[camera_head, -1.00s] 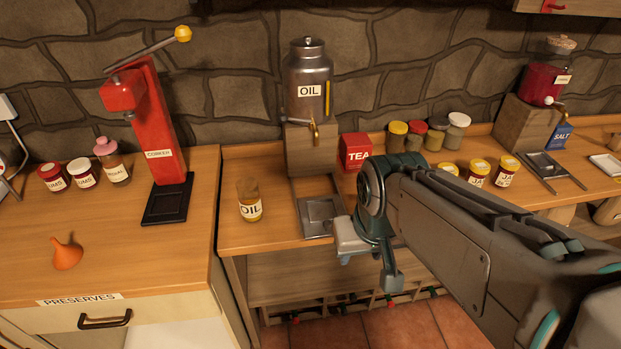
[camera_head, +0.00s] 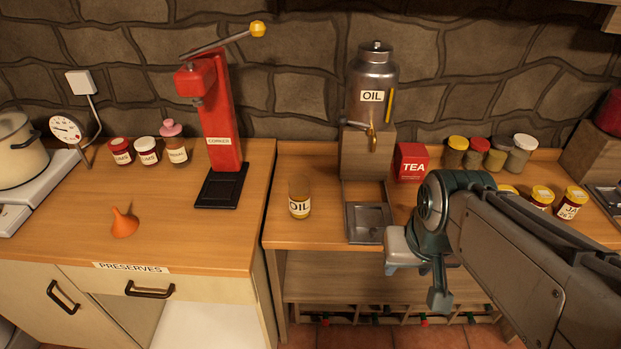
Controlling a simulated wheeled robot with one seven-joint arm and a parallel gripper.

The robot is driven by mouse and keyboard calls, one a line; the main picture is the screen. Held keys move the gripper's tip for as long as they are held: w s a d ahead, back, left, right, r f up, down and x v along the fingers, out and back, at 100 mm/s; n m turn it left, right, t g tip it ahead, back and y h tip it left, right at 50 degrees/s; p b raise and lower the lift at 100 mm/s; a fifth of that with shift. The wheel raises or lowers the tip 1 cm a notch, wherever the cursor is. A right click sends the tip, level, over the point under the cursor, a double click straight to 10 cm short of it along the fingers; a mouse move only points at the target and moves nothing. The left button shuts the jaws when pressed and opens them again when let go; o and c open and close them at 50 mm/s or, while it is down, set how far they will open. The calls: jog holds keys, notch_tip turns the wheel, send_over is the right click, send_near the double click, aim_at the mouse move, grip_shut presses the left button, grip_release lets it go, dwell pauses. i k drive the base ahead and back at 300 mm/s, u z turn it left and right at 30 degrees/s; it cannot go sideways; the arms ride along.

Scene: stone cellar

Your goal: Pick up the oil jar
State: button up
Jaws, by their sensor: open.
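The oil jar (camera_head: 299,201) is a small glass jar with a white OIL label. It stands upright on the wooden counter, left of a metal drip tray. My gripper (camera_head: 418,285) is open and empty, in front of the counter's edge and to the right of the jar, well apart from it. A larger metal oil dispenser (camera_head: 371,85), also labelled OIL, stands on a wooden block behind the tray.
A red corker (camera_head: 218,125) stands left of the jar, with an orange funnel (camera_head: 124,223) further left. A red tea box (camera_head: 411,162) and several lidded jars stand to the right. The drip tray (camera_head: 367,222) lies beside the oil jar. Counter around the jar is mostly clear.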

aim_at(299, 185)
jog(key=u, duration=0.6)
jog(key=i, duration=0.75)
